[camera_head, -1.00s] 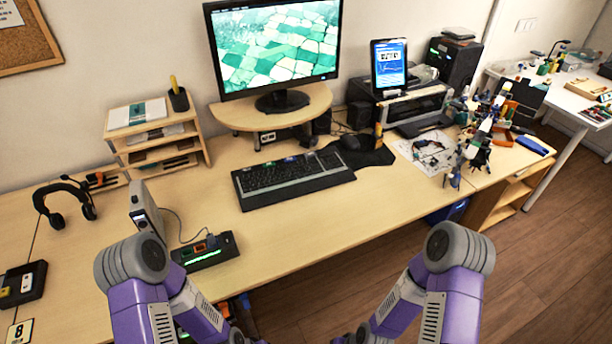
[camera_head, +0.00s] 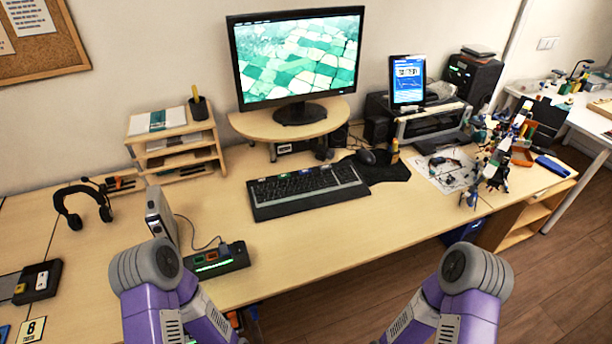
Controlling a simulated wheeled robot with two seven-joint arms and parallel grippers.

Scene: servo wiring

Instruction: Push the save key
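A black keyboard (camera_head: 306,188) with a grey palm rest lies on the wooden desk in front of the monitor. A few keys along its back row look coloured, green and blue, but their labels are too small to read, so I cannot tell which is the save key. My two purple and grey arms come in from the bottom edge, the left one below the power strip and the right one in front of the desk's right part. Both grippers are out of the picture, and nothing of mine touches the keyboard.
The monitor (camera_head: 298,58) stands on a wooden riser behind the keyboard. A mouse (camera_head: 366,157) lies to its right, on a black mat. A power strip (camera_head: 219,261) and a grey upright box (camera_head: 160,217) stand at front left. The desk before the keyboard is clear.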

